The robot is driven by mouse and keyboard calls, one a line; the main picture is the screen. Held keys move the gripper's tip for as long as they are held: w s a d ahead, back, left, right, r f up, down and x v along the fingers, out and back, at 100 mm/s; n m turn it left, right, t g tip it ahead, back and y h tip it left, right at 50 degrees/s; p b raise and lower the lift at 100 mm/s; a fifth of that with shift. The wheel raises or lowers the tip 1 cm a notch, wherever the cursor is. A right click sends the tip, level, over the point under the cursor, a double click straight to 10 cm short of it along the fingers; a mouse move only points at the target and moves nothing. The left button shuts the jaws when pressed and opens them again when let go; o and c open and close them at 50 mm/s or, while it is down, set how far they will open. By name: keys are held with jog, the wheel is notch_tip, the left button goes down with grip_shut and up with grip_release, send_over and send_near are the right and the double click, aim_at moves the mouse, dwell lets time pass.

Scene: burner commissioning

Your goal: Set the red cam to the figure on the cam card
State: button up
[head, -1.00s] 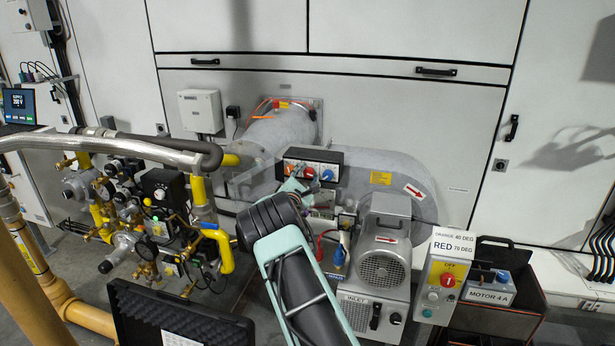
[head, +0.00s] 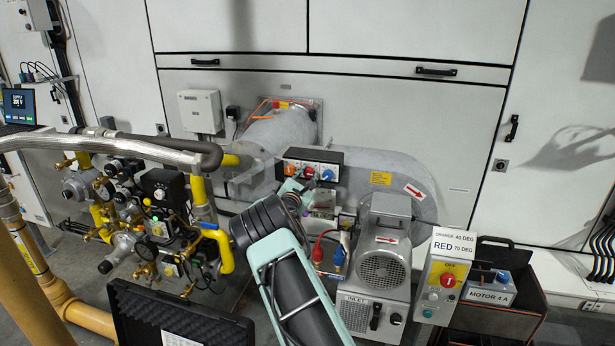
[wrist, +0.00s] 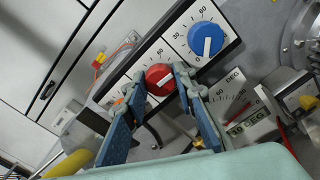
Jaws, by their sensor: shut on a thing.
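The red cam (wrist: 159,79) is a round red knob with a white mark, on a pale scale plate in the wrist view. It is the middle one of three knobs on the cam box (head: 312,154) in the head view. My gripper (wrist: 160,77) is shut on the red cam, with one finger on each side of it. The red cam's scale is partly hidden by the fingers, and I cannot read its setting for certain. The cam card (head: 454,241) reads "ORANGE 40 DEG" and "RED 70 DEG".
The blue cam (wrist: 206,39) is close beside the gripped one. The orange cam (head: 289,169) is on the other side, mostly hidden by a finger in the wrist view. A degree scale plate (wrist: 240,98) is right of the fingers. The blower (head: 382,255) stands right of my arm.

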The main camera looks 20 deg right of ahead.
jog(key=shift+n, duration=1.8)
jog(key=o, duration=1.2)
jog(key=shift+c, duration=0.2)
jog(key=v, duration=1.2)
